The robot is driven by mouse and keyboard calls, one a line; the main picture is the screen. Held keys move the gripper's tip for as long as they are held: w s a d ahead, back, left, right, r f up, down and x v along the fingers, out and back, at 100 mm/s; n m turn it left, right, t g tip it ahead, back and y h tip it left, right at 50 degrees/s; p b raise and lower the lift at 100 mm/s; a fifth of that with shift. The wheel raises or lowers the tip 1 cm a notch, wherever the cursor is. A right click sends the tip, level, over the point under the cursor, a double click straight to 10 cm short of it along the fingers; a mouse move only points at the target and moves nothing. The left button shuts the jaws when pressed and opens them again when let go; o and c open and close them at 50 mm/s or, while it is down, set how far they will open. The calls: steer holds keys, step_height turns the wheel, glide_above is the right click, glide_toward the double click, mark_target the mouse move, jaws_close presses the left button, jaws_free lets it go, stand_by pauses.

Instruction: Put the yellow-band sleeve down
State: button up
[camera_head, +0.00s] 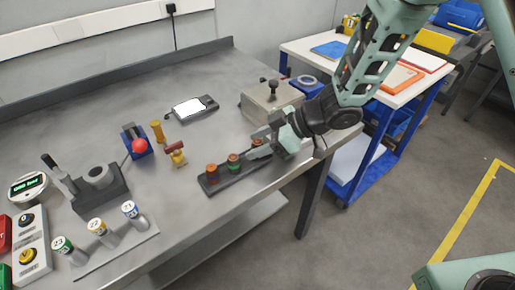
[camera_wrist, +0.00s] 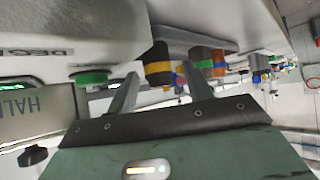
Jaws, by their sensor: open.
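In the wrist view, a dark piece with a yellow band (camera_wrist: 158,68), which I take as the yellow-band sleeve, stands between my open fingers (camera_wrist: 160,92). In the head view, my gripper (camera_head: 270,147) is low at the right end of a dark rack (camera_head: 225,181). It hides much of the piece there.
A grey box (camera_head: 268,100) with a black knob stands just behind my gripper. A tray (camera_head: 118,252) with three numbered cylinders is at front left. A red ball on a blue stand (camera_head: 138,146) and a meter (camera_head: 191,108) lie farther back. The bench's right edge is close.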

steer(key=shift+x, duration=1.1)
steer(key=c, duration=1.1)
jaws_close()
